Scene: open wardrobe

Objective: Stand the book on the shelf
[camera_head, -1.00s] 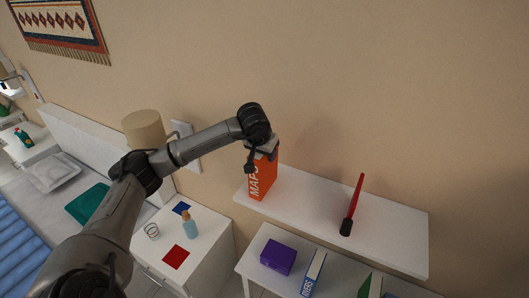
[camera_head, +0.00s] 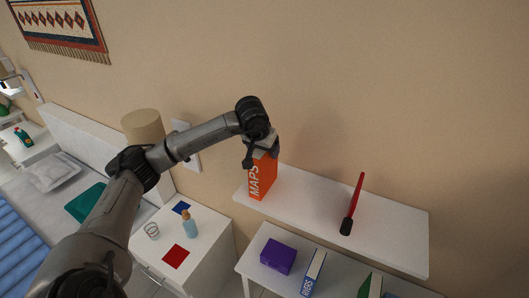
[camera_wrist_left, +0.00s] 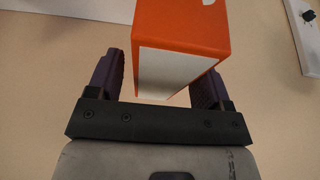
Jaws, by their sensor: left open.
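The orange book with "MAPS" on its spine (camera_head: 262,178) stands upright on the left end of the white wall shelf (camera_head: 310,208). My left gripper (camera_head: 261,155) is at the top of the book. In the left wrist view the orange book (camera_wrist_left: 185,30) shows between the two fingers of my left gripper (camera_wrist_left: 155,85), with a gap beside each finger. The gripper is open. My right gripper is not in view.
A red stick-like object with a dark end (camera_head: 353,205) is on the shelf to the right. Below are a purple box (camera_head: 278,257), a blue book (camera_head: 314,272) and a green item (camera_head: 370,286). A nightstand with a bottle (camera_head: 190,225) is at lower left.

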